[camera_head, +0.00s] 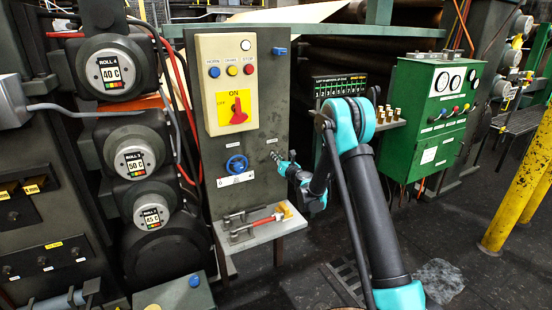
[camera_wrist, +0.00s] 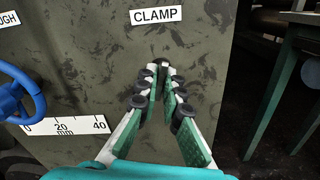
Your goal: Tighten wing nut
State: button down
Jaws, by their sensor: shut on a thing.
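The wing nut (camera_wrist: 164,61) is a small dark piece on the grey-green panel, just below the CLAMP label (camera_wrist: 156,16) in the wrist view. Only its top shows. The fingertips hide the rest of it, so I cannot tell which way its wings lie. My gripper (camera_wrist: 164,80) points straight at the panel, with its two green-padded fingers closed together at the tips around the wing nut. In the head view my gripper (camera_head: 275,157) reaches the panel from the right, and the wing nut is too small to make out there.
A blue handwheel (camera_head: 237,164) with a mm scale (camera_wrist: 67,125) sits left of my gripper. Below is a shelf (camera_head: 285,222) with tools. A yellow switch box (camera_head: 221,80) is above. A green cabinet (camera_head: 405,100) stands right. Open space lies right of the panel edge.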

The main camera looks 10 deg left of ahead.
jog(key=m, duration=0.6)
jog(key=shift+s, duration=0.1)
jog(key=m, duration=0.5)
jog(key=shift+a+r, duration=0.1)
jog(key=shift+m, duration=0.5)
jog(key=c, duration=1.7)
grip_release()
jog(key=v, duration=1.2)
